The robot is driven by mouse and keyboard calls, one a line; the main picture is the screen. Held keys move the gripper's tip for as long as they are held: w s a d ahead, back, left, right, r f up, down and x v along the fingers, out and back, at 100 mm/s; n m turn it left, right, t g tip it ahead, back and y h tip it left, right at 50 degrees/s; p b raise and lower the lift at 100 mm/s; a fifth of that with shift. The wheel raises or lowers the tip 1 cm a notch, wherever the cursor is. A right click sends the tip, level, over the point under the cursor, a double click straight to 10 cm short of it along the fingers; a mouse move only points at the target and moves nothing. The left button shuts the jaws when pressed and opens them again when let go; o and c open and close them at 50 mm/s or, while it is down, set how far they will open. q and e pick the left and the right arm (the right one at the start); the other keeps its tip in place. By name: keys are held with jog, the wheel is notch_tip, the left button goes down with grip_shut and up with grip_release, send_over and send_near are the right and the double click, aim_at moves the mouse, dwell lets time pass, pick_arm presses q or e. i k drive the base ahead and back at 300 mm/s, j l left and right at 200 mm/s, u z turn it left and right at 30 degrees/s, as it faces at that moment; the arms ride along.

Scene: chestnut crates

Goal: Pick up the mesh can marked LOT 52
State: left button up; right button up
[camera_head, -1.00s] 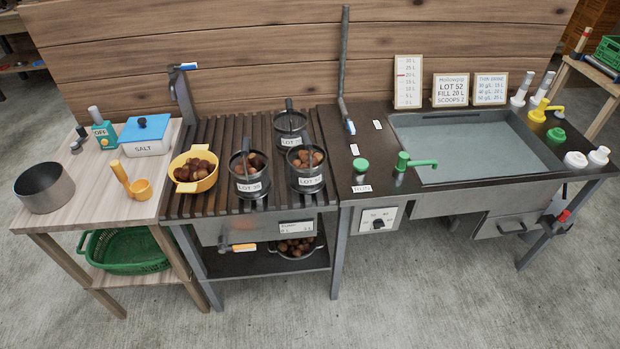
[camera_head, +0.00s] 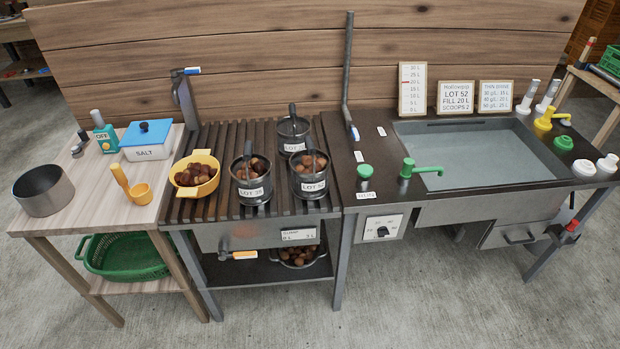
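Three dark mesh cans with upright handles stand on the slatted rack. The front right can (camera_head: 309,175) holds chestnuts, and its white label appears to read LOT 52, though the digits are small. The front left can (camera_head: 251,179) also holds chestnuts; its label reads LOT and a number that looks like 38. The back can (camera_head: 293,133) has a label whose number I cannot read clearly, and it looks empty. The front two cans stand side by side with a narrow gap. Neither of my grippers is in view.
A yellow bowl of chestnuts (camera_head: 195,174) stands left of the cans. A sink basin (camera_head: 480,155) with a green tap (camera_head: 420,168) is on the right. A sign reading LOT 52, FILL 20 L, SCOOPS 2 (camera_head: 456,97) stands behind it. The floor in front is clear.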

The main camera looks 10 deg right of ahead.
aim_at(309, 165)
jog(key=i+l, duration=0.1)
jog(key=l, duration=0.25)
jog(key=i+l, duration=0.15)
jog(key=l, duration=0.2)
jog(key=i+l, duration=0.1)
jog(key=l, duration=0.25)
jog(key=i+l, duration=0.15)
jog(key=l, duration=0.2)
jog(key=j+u, duration=0.05)
